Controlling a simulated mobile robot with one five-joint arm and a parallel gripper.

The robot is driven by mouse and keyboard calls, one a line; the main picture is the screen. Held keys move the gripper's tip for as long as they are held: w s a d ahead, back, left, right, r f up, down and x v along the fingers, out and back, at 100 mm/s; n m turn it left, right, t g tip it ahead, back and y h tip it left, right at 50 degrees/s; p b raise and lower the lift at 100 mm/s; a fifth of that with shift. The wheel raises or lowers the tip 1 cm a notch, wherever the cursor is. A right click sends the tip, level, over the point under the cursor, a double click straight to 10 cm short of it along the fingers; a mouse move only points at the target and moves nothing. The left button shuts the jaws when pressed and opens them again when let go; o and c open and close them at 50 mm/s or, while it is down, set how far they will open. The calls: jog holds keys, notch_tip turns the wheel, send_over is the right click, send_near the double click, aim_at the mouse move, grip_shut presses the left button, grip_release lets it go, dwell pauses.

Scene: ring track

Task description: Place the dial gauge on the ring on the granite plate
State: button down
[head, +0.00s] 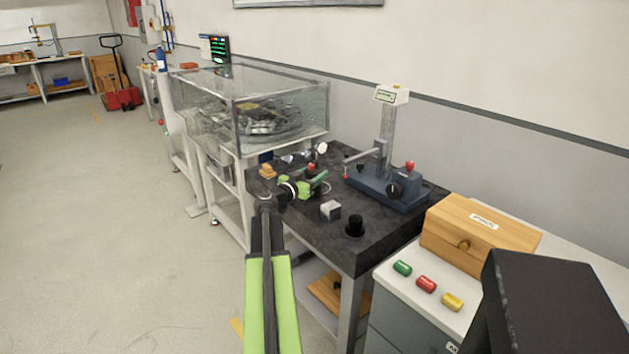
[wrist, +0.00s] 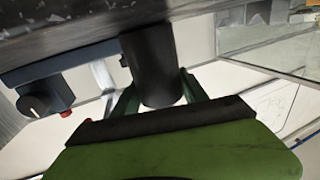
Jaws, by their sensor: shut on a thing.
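The granite plate (head: 310,222) is a dark speckled bench top. My green gripper (head: 308,186) is low over its middle-left part. In the wrist view my gripper (wrist: 160,92) has its green fingers on both sides of a dark cylinder (wrist: 150,60) and is shut on it. I cannot tell whether this cylinder is part of the dial gauge. A round white dial (head: 321,147), likely the dial gauge's face, shows just beyond the gripper, with a red part below it. A thin pale ring (head: 326,188) lies on the plate right of the gripper, partly hidden.
A blue measuring stand (head: 388,188) with a column is on the plate's back right. A grey block (head: 331,210) and a black knobbed piece (head: 355,226) sit near the front. A glass case (head: 250,105) stands left. A wooden box (head: 480,235) is on the right cabinet.

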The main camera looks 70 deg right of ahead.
jog(key=c, duration=0.6)
grip_release()
jog(key=shift+r, duration=0.25)
jog(key=v, duration=1.2)
jog(key=shift+f, duration=0.1)
